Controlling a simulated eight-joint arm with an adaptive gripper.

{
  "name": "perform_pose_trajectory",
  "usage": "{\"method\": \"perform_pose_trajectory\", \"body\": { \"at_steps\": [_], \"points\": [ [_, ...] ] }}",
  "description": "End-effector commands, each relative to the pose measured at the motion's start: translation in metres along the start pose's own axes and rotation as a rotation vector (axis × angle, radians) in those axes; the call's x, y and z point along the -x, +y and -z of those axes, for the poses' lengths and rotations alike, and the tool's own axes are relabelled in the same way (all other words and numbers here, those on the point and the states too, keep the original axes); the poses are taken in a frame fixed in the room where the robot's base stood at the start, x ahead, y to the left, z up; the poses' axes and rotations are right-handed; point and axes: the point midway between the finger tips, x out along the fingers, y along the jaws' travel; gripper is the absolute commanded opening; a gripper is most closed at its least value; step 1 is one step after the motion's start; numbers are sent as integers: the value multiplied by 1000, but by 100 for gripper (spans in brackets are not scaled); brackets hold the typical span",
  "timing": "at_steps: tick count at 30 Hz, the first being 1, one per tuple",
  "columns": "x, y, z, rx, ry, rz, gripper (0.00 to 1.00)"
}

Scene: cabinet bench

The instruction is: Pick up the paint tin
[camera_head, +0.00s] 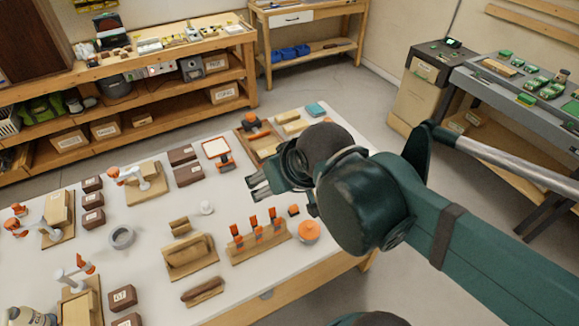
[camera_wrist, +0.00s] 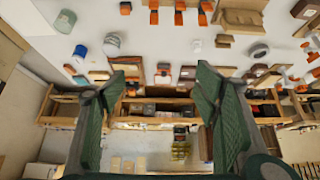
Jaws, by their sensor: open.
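My gripper (camera_head: 258,186) is open and empty above the white bench, fingers pointing left in the head view. In the wrist view its two green fingers (camera_wrist: 163,82) stand wide apart with nothing between them. A pale grey rounded can (camera_wrist: 112,44) stands on the bench beyond the left finger in the wrist view; it may be the paint tin, but I cannot tell. A blue cylinder (camera_wrist: 80,53) and a pale cylinder (camera_wrist: 65,20) stand farther left. These three do not show clearly in the head view, where my arm covers that side.
The bench (camera_head: 165,282) holds a rack of orange-handled tools (camera_head: 260,240), an orange round object (camera_head: 307,231), a grey ring (camera_head: 122,237), a small white knob (camera_head: 206,207), several brown boxes (camera_head: 182,155) and wooden stands. Shelves stand behind. Bare bench surface lies between objects.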

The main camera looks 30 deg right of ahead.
Motion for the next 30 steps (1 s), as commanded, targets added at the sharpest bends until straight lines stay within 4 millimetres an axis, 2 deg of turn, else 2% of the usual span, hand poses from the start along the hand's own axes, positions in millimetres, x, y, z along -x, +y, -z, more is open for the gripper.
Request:
{"method": "perform_pose_trajectory", "body": {
  "at_steps": [11,30],
  "points": [
    [-13,8,13,-52,-22,-21,62],
    [-77,45,54,-270,-102,-119,62]
  ]
}}
